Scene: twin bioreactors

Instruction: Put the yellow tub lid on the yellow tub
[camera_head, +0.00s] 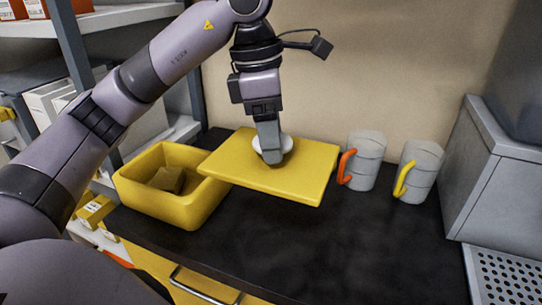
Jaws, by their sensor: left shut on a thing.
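The yellow tub lid (297,180) is a flat yellow slab with a white knob (287,143) on top. My left gripper (270,152) points down and is shut on the lid's knob. The lid appears held above the black counter, roughly level. The yellow tub (190,209) stands open on the counter to the left of the lid, with a dark yellowish block (168,179) inside. The lid's left edge overlaps the tub's right rim in the picture, and the gap between them is hard to judge. My right gripper is out of view.
Two grey mugs stand to the right of the lid, one with an orange handle (345,168) and one with a yellow handle (403,179). A grey machine (495,180) stands at the far right. The black counter (330,245) is clear in front.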

